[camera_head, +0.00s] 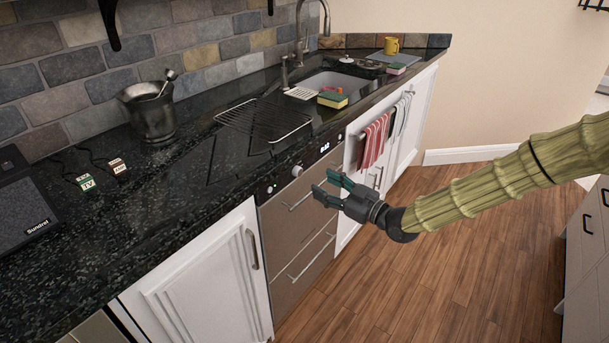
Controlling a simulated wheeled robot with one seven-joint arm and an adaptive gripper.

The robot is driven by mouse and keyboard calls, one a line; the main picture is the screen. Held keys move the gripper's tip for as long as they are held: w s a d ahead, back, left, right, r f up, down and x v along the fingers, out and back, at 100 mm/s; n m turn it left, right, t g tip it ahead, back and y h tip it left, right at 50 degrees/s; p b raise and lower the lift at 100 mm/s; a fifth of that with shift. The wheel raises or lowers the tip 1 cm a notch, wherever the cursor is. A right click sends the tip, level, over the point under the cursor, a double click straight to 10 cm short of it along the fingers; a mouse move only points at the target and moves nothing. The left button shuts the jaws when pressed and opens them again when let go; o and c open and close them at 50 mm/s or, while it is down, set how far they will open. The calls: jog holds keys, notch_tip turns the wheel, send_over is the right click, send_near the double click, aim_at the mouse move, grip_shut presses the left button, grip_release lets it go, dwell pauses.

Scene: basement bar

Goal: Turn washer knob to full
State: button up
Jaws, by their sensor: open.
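A dark control panel (310,163) runs along the top front of the grey drawer-fronted appliance (292,230) under the counter. On it are a round light-coloured knob (297,171), a small lit display (325,148) and a smaller control (270,189) to the left. The knob's setting is too small to read. My gripper (324,184) is open and empty, its two teal fingers pointing left toward the appliance front. In the picture it is just right of and below the knob, and it appears apart from it.
The dark counter (190,210) holds a wire rack (262,124), a metal mortar (150,112), small labelled items and a black speaker (22,210). A sink with sponges lies farther back. A striped towel (375,140) hangs beyond my gripper. The wooden floor (440,270) is clear.

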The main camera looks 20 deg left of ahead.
aim_at(300, 173)
jog(key=x, duration=0.8)
jog(key=shift+w+a+p, duration=0.1)
jog(key=shift+a+p, duration=0.15)
jog(key=shift+p, duration=0.05)
jog(key=shift+f, duration=0.1)
jog(key=c, duration=1)
